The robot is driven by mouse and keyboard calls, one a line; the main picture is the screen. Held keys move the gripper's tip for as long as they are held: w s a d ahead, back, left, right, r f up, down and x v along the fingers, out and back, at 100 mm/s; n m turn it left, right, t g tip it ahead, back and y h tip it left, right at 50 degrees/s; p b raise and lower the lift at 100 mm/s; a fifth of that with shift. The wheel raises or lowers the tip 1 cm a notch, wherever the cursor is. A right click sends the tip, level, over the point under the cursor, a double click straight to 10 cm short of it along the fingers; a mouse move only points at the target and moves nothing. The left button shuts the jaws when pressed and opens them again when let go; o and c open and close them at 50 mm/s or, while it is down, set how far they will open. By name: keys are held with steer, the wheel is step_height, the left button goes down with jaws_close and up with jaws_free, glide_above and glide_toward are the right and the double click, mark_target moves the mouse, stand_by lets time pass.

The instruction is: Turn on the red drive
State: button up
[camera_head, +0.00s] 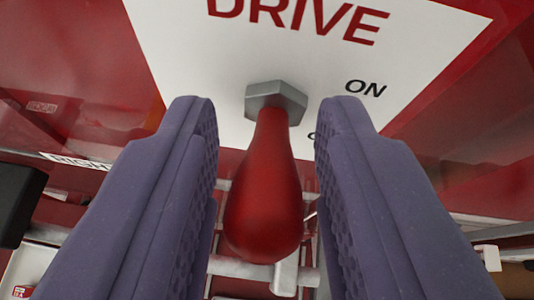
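The red drive has a white label plate (225,60) reading "DRIVE" in red, with "ON" in black at the right. A red handle (265,190) comes out of a grey hexagonal nut (276,100) on the plate and hangs downward in the picture. A second black word below "ON" is mostly hidden behind the right finger. My gripper (265,120) is open, with one purple finger on each side of the handle. Gaps show between the handle and both fingers, so neither appears to touch it.
Red panel surfaces (80,60) surround the plate. A white label strip starting "RIGH" (75,161) is at the left, partly hidden. Grey rails (240,268) run behind and below the handle. A black block (18,205) stands at the left edge.

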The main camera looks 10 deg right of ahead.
steer(key=shift+o, duration=0.4)
steer(key=v, duration=0.7)
steer(key=shift+s+r+p, duration=0.15)
steer(key=shift+s+p, duration=0.15)
steer(key=shift+p, duration=0.1)
steer(key=s+r+m+t+h+b, duration=0.1)
steer(key=s+r+b, duration=0.25)
steer(key=r, duration=0.55)
steer(key=s+r+b, duration=0.3)
steer(key=s+r, duration=0.1)
steer(key=r, duration=0.5)
steer(key=s+r+m+t+b, duration=0.1)
steer(key=s+r+b, duration=0.3)
steer(key=s+r, duration=0.8)
steer(key=s, duration=0.2)
steer(key=shift+s+a+t, duration=0.2)
steer(key=shift+s+t, duration=0.1)
steer(key=shift+s, duration=0.05)
